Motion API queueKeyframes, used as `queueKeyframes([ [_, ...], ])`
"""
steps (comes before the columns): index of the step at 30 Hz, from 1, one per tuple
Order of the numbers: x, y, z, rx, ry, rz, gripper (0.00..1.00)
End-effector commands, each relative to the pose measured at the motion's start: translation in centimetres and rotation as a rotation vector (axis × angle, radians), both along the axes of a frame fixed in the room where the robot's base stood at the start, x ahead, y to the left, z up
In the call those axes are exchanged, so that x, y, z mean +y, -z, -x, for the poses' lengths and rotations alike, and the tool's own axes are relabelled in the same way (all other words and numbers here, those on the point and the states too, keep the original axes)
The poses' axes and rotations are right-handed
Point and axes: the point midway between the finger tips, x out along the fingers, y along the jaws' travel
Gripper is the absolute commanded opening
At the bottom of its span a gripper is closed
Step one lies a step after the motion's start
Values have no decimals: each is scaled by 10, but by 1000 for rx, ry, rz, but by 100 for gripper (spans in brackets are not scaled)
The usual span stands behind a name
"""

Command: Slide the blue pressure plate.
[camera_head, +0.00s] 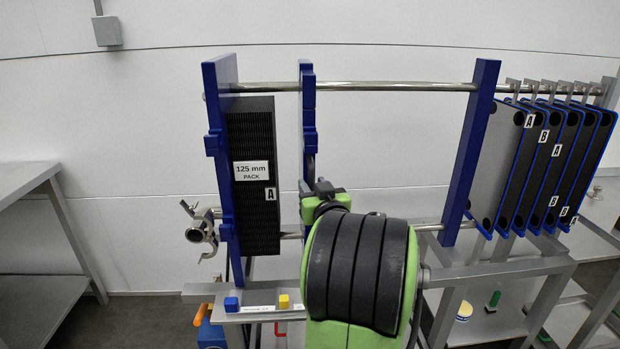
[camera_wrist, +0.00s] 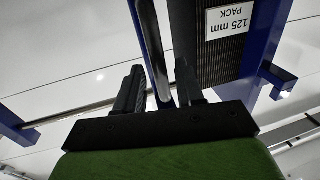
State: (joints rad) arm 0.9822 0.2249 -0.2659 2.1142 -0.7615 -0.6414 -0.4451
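The blue pressure plate (camera_head: 308,110) stands upright on the rails, edge-on in the head view, a gap to the right of the dark plate pack (camera_head: 252,215) labelled "125 mm PACK". My gripper (camera_wrist: 158,64) has its two dark fingers apart in the wrist view. The plate's edge (camera_wrist: 144,45) runs between them, and contact with either finger cannot be made out. The pack (camera_wrist: 215,55) shows just right of the fingers. In the head view my green and black arm hides the plate's lower part and most of my gripper.
A blue end frame (camera_head: 220,150) stands left of the pack, and a blue upright (camera_head: 471,150) stands to the right. An upper rail (camera_head: 400,86) joins them. Several lettered plates (camera_head: 545,160) hang at far right.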

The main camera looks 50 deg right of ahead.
Motion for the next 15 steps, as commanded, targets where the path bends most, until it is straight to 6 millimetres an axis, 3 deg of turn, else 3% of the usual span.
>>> queueKeyframes([
  [4, -11, -1, -15, 0, -2, -1, 38],
  [12, -13, 1, -18, 0, 0, -1, 38],
  [15, -13, 0, -17, 0, 0, -1, 25],
])
